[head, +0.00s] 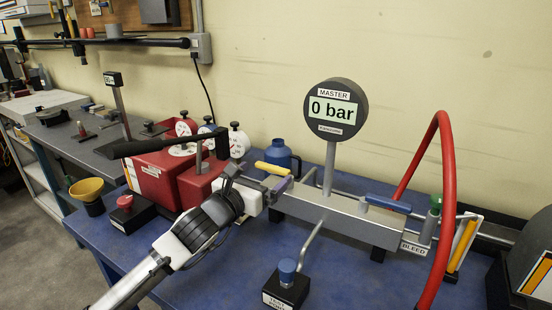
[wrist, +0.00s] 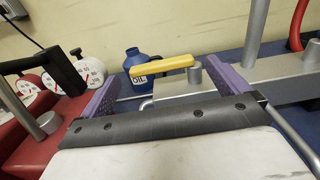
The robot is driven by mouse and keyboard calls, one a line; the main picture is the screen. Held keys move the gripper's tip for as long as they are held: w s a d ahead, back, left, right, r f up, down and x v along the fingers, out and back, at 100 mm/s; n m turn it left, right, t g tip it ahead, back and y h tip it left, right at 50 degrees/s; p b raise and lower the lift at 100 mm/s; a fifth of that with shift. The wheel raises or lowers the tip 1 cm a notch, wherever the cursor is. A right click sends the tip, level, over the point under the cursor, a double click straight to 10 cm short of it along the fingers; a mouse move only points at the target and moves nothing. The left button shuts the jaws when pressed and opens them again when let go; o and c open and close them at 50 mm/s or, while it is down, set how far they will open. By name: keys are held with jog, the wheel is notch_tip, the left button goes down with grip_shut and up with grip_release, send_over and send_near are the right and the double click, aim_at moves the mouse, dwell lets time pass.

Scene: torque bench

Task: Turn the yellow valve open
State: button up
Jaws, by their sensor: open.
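The yellow valve (head: 273,169) has a bar-shaped lever at the left end of the grey manifold (head: 322,211). In the wrist view, the yellow lever (wrist: 163,66) lies roughly crosswise, its right end at a round grey stem. My gripper (wrist: 168,85) is open, with its two purple fingers apart and nothing held. The lever shows beyond and between the fingertips; I cannot tell whether they touch it. In the head view, my gripper (head: 277,187) is just in front of the lever. The master gauge (head: 336,108) above the manifold reads 0 bar.
A blue lever (head: 388,203) and a red hose (head: 442,190) are on the manifold's right side. A blue oil jug (head: 280,154) stands behind the yellow lever. A red pump unit (head: 160,183) with a black handle is at left. A blue-capped block (head: 287,285) stands in front.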

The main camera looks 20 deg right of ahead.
aim_at(272, 169)
jog(key=p+x, duration=0.2)
jog(key=x, duration=0.5)
jog(key=shift+c, duration=0.3)
jog(key=c, duration=1.1)
jog(key=shift+d, duration=0.15)
jog(key=shift+c, duration=0.2)
jog(key=shift+s, duration=0.1)
